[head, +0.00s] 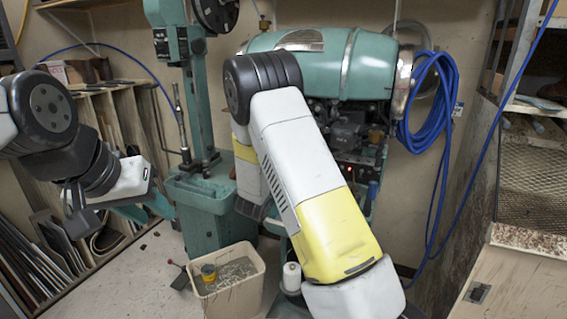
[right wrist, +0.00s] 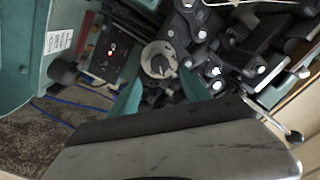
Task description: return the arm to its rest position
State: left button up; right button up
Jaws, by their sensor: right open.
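My right arm (head: 310,165) rises from the bottom of the head view to a dark elbow in the middle, then bends down behind itself. Its hand is mostly hidden there. In the right wrist view my right gripper (right wrist: 160,80) has two teal fingers spread apart with nothing held between them. Beyond them are a round grey knob (right wrist: 159,60) and dark machine parts; I cannot tell how near they are. My left gripper (head: 145,203) is at the left of the head view, in front of the wooden rack. Its finger gap does not show clearly.
The teal machine (head: 365,65) stands behind my right arm, with a blue hose coil (head: 425,100) to its right. A teal column machine (head: 205,195) stands left of it. A beige bin (head: 232,290) is on the floor. A wire-mesh cabinet (head: 530,180) is at right.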

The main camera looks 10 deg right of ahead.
jog(key=s+a+r+n+g+y, duration=0.2)
jog(key=s+a+r+n+y, duration=0.25)
jog(key=s+r+y, duration=0.2)
jog(key=s+a+r+n+g+y, duration=0.2)
jog(key=s+a+r+n+y, duration=0.1)
jog(key=s+r+n+y, duration=0.3)
jog(key=s+d+n+g, duration=0.2)
jog(key=s+n, duration=0.1)
jog(key=s, duration=0.9)
jog(key=s+d+n+g, duration=0.2)
jog(key=s+n, duration=0.1)
jog(key=s, duration=1)
jog(key=shift+g, duration=0.4)
